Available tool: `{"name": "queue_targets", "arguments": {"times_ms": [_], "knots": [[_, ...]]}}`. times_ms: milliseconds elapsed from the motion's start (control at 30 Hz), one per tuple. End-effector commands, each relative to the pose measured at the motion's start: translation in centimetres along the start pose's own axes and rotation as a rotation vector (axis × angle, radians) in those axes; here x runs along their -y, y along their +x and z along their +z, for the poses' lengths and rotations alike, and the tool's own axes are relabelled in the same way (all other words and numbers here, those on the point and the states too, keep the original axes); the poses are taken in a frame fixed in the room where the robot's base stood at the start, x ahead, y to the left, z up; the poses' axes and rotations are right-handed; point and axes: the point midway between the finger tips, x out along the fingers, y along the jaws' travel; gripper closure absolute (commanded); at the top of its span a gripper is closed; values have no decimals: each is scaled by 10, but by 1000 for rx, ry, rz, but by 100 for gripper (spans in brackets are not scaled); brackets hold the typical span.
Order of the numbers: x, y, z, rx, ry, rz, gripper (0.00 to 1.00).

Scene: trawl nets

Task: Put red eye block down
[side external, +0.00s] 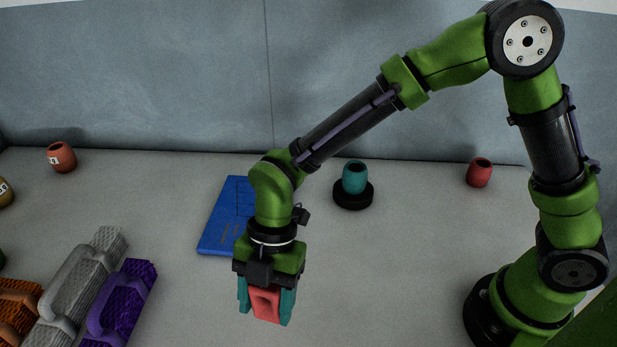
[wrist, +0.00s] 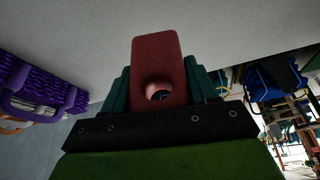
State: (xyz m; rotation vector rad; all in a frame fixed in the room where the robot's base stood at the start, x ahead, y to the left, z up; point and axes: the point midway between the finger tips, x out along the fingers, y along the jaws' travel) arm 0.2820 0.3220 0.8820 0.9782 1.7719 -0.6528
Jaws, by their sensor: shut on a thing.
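The red eye block (side external: 265,304) is a red block with a hole through it. My gripper (side external: 267,296) is shut on it, with teal fingers on either side. In the side external view the gripper points down in front of the blue flat case. Whether the block touches the table or hangs above it is hard to tell. In the wrist view the block (wrist: 155,62) stands between the teal fingers (wrist: 157,92), its round hole facing the camera.
A blue flat case (side external: 222,230) lies behind my gripper. A teal cup on a black disc (side external: 353,195) and a red pot (side external: 479,173) stand to the right. Purple (side external: 122,300), grey (side external: 78,285) and orange net bundles lie at left. The table (side external: 385,290) right of the gripper is clear.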

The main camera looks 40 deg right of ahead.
Motion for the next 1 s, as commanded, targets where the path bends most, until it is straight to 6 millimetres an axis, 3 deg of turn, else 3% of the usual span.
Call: {"name": "queue_targets", "arguments": {"times_ms": [133, 233, 367, 467, 667, 800, 1000], "knots": [[1, -10, 17, 1, 39, 18, 77], [-5, -27, 45, 2, 107, 48, 77], [-3, -57, 102, 3, 250, 106, 77], [11, -81, 149, 3, 375, 157, 77], [64, -121, 236, 3, 620, 258, 77], [119, -142, 284, 3, 798, 332, 77], [215, -157, 326, 2, 1060, 439, 77]]}}
